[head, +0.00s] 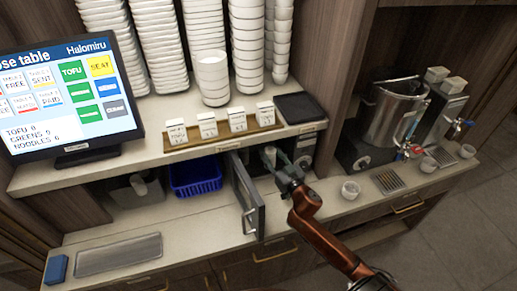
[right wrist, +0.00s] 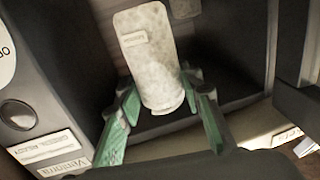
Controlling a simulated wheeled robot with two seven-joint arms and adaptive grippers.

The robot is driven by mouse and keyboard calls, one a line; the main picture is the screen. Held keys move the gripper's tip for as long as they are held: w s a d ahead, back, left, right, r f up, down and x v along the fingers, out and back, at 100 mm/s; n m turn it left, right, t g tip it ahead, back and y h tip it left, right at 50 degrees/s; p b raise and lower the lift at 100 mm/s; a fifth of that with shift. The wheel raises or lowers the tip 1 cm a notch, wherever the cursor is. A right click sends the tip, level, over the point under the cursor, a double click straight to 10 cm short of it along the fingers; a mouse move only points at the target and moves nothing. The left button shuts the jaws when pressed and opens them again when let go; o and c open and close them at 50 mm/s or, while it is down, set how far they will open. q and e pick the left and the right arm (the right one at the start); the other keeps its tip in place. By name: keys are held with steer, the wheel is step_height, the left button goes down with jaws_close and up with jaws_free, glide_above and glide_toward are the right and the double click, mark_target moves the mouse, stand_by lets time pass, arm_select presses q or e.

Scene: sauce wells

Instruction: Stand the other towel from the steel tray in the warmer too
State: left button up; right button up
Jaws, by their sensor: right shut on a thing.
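My right gripper (head: 277,163) reaches into the open front of the warmer (head: 304,150). It is shut on a pale rolled towel (right wrist: 150,55), which stands roughly upright between the green fingers in the right wrist view. The towel shows only as a small white patch (head: 269,154) in the head view. A second pale thing (right wrist: 185,8), perhaps the other towel, shows behind it at the top edge. I cannot see clearly whether the held towel touches the warmer floor. The steel tray (head: 118,254) lies bare on the lower counter at left. My left gripper is not in view.
The warmer's door (head: 249,200) stands open to the left of my right gripper. A blue basket (head: 195,176) is on the shelf left of it. A white cup (head: 350,189) stands to the right. A blue block (head: 57,268) lies beside the tray.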

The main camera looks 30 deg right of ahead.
steer(key=w+d, duration=0.3)
steer(key=w, duration=0.7)
steer(key=f, duration=0.2)
steer(key=f+b, duration=0.1)
steer(key=f, duration=0.1)
steer(key=f+b, duration=0.1)
steer(key=f, duration=0.1)
steer(key=shift+s+a+f, duration=0.1)
steer(key=shift+a+f, duration=0.2)
steer(key=shift+f+b, duration=0.25)
steer(key=shift+b, duration=0.1)
steer(key=shift+f, duration=0.15)
steer(key=o, duration=1.2)
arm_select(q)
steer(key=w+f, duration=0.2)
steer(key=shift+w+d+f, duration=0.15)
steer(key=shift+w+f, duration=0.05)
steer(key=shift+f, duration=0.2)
arm_select(e)
steer(key=shift+o, duration=0.2)
